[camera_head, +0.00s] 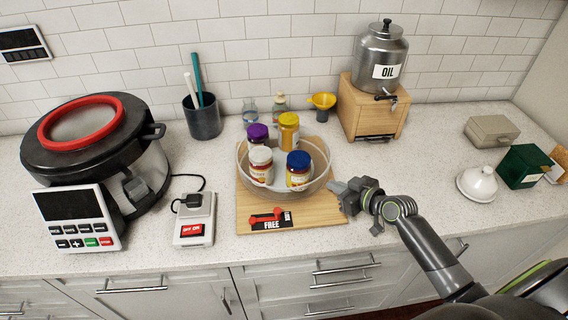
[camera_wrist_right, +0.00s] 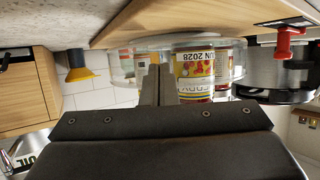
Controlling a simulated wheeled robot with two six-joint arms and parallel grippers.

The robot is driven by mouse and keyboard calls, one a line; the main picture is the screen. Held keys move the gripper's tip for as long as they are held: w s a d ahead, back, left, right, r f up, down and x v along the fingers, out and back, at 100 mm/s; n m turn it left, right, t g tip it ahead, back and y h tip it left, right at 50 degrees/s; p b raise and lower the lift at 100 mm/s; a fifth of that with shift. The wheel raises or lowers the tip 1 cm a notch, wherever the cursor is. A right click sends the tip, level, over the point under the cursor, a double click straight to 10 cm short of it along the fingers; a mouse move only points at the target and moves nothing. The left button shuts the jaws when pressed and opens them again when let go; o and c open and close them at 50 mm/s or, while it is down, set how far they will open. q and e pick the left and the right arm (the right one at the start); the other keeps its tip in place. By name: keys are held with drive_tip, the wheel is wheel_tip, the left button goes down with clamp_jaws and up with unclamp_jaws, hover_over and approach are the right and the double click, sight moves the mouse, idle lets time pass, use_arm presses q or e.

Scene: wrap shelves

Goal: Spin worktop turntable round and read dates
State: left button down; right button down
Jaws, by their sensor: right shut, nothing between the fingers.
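The clear-walled round turntable (camera_head: 285,192) sits on a wooden board (camera_head: 310,218) and carries jars with purple (camera_head: 257,133), yellow (camera_head: 289,130), white (camera_head: 260,165) and blue (camera_head: 298,168) lids. My right gripper (camera_head: 336,187) is shut and empty at the turntable's right side; I cannot tell if it touches the rim. In the right wrist view the shut fingers (camera_wrist_right: 160,80) point at the turntable wall (camera_wrist_right: 150,42). My left gripper is out of view.
A red lever (camera_head: 266,215) lies by a "FREE" label on the board's front. An oil dispenser (camera_head: 381,60) on a wooden stand is behind right.

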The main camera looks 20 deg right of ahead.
sight(310, 188)
drive_tip(key=shift+w+a, duration=0.15)
drive_tip(key=shift+w, duration=0.05)
drive_tip(key=shift+w+a, duration=0.15)
drive_tip(key=shift+w, duration=0.15)
drive_tip(key=shift+w+a, duration=0.1)
drive_tip(key=shift+w, duration=0.05)
drive_tip(key=shift+s+a+p, duration=0.4)
drive_tip(key=shift+s+a, duration=0.3)
drive_tip(key=shift+a, duration=0.35)
drive_tip(key=shift+s+a+p, duration=0.1)
drive_tip(key=shift+a+p, duration=0.25)
drive_tip(key=shift+a, duration=0.85)
